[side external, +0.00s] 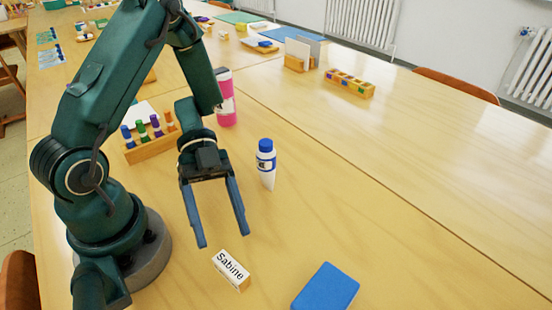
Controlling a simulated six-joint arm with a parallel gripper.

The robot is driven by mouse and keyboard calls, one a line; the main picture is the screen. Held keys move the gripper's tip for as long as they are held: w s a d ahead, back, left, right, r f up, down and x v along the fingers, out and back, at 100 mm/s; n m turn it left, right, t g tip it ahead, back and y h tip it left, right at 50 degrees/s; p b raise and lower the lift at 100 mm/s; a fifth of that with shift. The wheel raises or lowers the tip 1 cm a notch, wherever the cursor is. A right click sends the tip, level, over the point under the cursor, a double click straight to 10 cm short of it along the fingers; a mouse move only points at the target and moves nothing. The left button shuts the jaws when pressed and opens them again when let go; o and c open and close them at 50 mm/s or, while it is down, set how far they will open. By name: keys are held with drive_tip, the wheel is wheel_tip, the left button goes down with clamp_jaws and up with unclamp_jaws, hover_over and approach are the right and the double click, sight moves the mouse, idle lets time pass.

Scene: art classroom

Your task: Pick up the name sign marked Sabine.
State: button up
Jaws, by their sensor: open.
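The name sign marked Sabine (231,269) is a small block with a white face and black lettering, with a wooden end. It sits on the table in the lower middle of the side external view. My gripper (222,243) points down with its two blue fingers spread apart. Nothing is between the fingers. The fingertips appear above and a little behind the sign in the picture, apart from it; the exact height gap is hard to tell.
A blue block (326,287) lies right of the sign. A white bottle with a blue cap (266,165) stands right of my gripper. Behind are a pink bottle (225,98) and a wooden rack (151,146) of coloured markers.

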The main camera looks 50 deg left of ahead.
sight(230, 260)
drive_tip(key=shift+x, duration=2.6)
drive_tip(key=shift+s+f, duration=0.1)
drive_tip(key=shift+c, duration=0.3)
clamp_jaws()
